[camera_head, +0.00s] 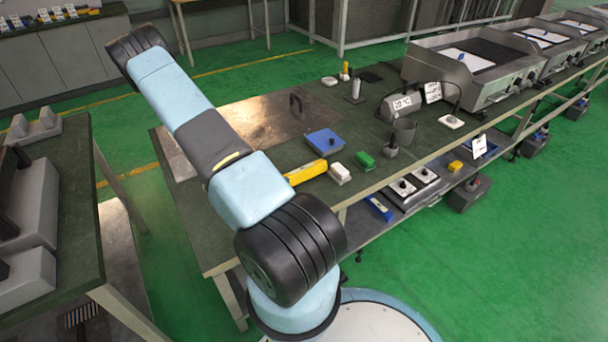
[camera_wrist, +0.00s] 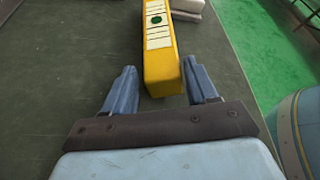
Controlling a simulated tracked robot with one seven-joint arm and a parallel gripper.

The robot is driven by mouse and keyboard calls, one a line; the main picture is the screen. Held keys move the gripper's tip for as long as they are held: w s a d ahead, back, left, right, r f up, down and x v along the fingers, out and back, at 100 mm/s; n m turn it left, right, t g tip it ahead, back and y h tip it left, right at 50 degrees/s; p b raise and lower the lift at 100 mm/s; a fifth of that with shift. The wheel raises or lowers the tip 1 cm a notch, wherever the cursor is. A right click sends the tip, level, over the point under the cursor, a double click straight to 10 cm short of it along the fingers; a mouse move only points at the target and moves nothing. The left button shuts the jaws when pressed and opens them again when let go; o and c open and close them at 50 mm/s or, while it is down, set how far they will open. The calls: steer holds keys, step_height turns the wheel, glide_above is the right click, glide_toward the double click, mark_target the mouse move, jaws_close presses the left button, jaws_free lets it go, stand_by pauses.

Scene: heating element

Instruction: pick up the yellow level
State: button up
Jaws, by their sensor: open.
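The yellow level (camera_head: 306,172) lies on the green-topped workbench (camera_head: 225,250) in the head view, partly hidden behind my arm. In the wrist view the yellow level (camera_wrist: 160,50) runs from the top edge down to between my fingers, with a green round spot and pale marked panels on its upper face. My gripper (camera_wrist: 160,87) is open, with one blue finger on each side of the level's near end. My gripper is hidden in the head view.
A white block (camera_head: 340,173), a green block (camera_head: 365,160) and a blue box (camera_head: 324,141) are near the level. A metal plate (camera_head: 265,125) lies behind. A grey cup (camera_head: 404,131) and grill units (camera_head: 470,72) stand farther right. The bench's near-left surface is clear.

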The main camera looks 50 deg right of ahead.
mark_target(287, 175)
steer(key=x, duration=0.4)
steer(key=shift+r, duration=0.3)
steer(key=shift+x, duration=0.75)
steer(key=c, duration=1)
steer(key=shift+r, duration=0.1)
